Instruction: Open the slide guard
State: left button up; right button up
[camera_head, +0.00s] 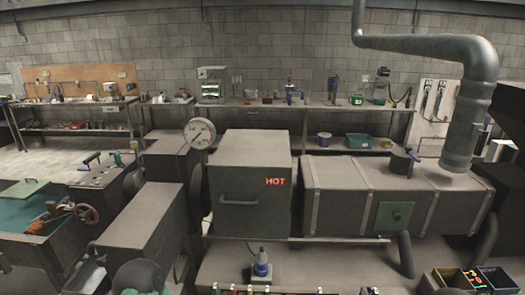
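Nothing in view is plainly marked as the slide guard, so I cannot tell for sure which part it is. A horizontal bar handle (238,202) sits on the left of that front face. The box looks closed. To its right, a long grey banded housing (340,190) carries a green square plate (394,217) on its front. Neither of my grippers shows in this view.
A round gauge (200,133) stands left of the box. A small cone-shaped bottle (261,263) stands in front of it. A thick pipe (468,120) drops at the right. Small bins (452,280) sit at the lower right. A red handwheel (88,214) is at the left.

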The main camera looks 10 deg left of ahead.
aim_at(141, 229)
jog(key=u, duration=1.45)
